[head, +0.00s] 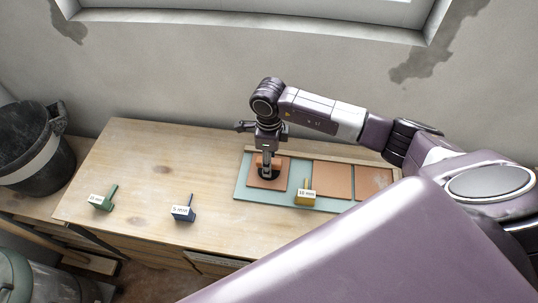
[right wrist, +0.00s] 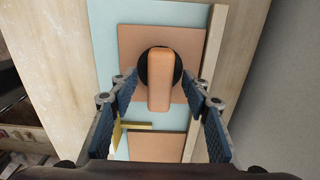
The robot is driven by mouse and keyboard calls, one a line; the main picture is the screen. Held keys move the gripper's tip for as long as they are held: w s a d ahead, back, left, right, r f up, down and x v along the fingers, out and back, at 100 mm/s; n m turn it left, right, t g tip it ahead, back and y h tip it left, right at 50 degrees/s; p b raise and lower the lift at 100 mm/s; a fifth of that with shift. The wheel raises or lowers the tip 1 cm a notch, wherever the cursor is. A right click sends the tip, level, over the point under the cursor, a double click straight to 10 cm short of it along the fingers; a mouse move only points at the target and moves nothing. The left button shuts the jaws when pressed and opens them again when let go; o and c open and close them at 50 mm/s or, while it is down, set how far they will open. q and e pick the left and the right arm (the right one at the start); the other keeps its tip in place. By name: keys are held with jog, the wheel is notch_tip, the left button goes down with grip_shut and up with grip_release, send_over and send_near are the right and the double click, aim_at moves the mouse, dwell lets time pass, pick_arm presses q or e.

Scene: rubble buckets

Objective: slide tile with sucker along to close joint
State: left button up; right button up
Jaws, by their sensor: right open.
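The sucker has an orange handle (right wrist: 160,88) and a black round cup (right wrist: 147,65), and sits on a terracotta tile (head: 282,182), also seen in the right wrist view (right wrist: 129,43). My right gripper (head: 267,163) is over the sucker. In the right wrist view its open fingers (right wrist: 160,76) stand either side of the handle, with slight gaps visible. Right of this tile lie a second tile (head: 332,177) and a third tile (head: 372,182), on a pale blue-green board (head: 241,188). A wide joint shows between the first two tiles. My left gripper is not in view.
A yellow 10 mm spacer (head: 305,198) is at the joint's front end. A blue 5 mm spacer (head: 183,213) and a green spacer (head: 103,203) stand on the wooden bench (head: 150,160). A wooden strip (right wrist: 217,70) borders the board's back. A dark bucket (head: 32,155) stands left.

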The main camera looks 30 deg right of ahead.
grip_shut()
dwell(0.6)
